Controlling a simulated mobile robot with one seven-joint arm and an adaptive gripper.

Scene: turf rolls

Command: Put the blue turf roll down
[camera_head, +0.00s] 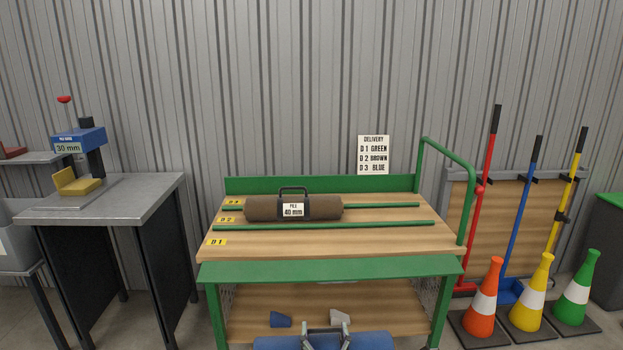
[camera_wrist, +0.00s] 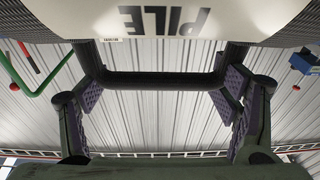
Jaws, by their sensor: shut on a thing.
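The blue turf roll (camera_head: 272,343) shows at the bottom edge of the head view, in front of the trolley and cut off by the frame. My gripper (camera_head: 323,331) is shut on its handle. In the wrist view my gripper (camera_wrist: 160,85) has its fingers at the dark handle (camera_wrist: 160,78), beside the white "PILE" label (camera_wrist: 185,20). The trolley top (camera_head: 340,240) has lanes marked D1 (camera_head: 216,242), D2 (camera_head: 226,219) and D3 (camera_head: 232,202). A brown roll (camera_head: 262,208) labelled 40 mm lies in D2. D1 and D3 show no roll.
A delivery sign (camera_head: 373,155) reads D1 green, D2 brown, D3 blue. Green rails (camera_head: 390,224) divide the lanes. A green handle (camera_head: 455,170) rises at the trolley's right. Cones (camera_head: 482,305) stand right; a grey table (camera_head: 130,205) with a gauge stands left.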

